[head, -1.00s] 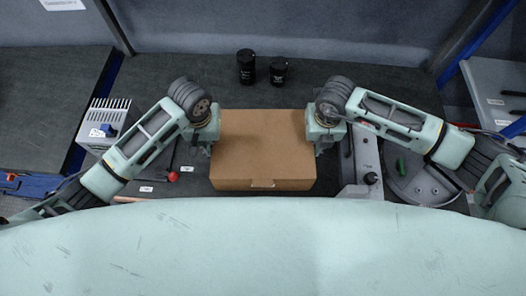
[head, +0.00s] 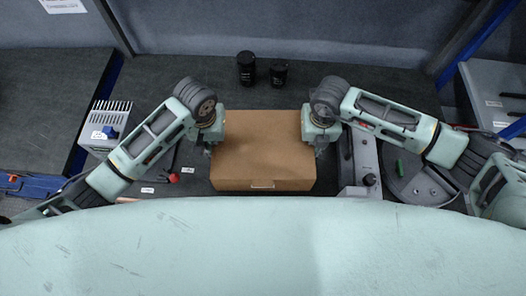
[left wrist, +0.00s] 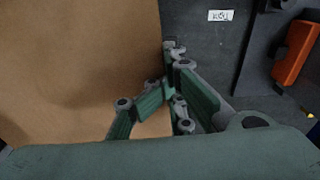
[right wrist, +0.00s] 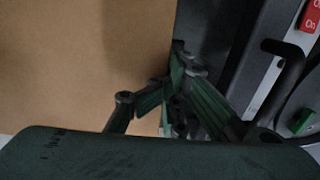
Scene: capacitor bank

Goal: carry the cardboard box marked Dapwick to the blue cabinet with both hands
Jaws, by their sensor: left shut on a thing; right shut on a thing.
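A plain brown cardboard box (head: 262,150) sits in the middle of the head view, over the dark bench top. No Dapwick marking can be read on the faces in view. My left gripper (head: 208,148) is shut on the box's left side edge, and my right gripper (head: 318,146) is shut on its right side edge. In the left wrist view the box (left wrist: 75,70) fills the left half beside the fingers. In the right wrist view the box (right wrist: 85,60) also fills the left half. The blue cabinet cannot be made out for certain.
Two black cylinders (head: 246,68) (head: 279,73) stand behind the box. A white finned unit (head: 104,128) is at the left. A grey device with a black knob (head: 360,165) stands close to the right. Blue frame posts (head: 98,105) border the bench.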

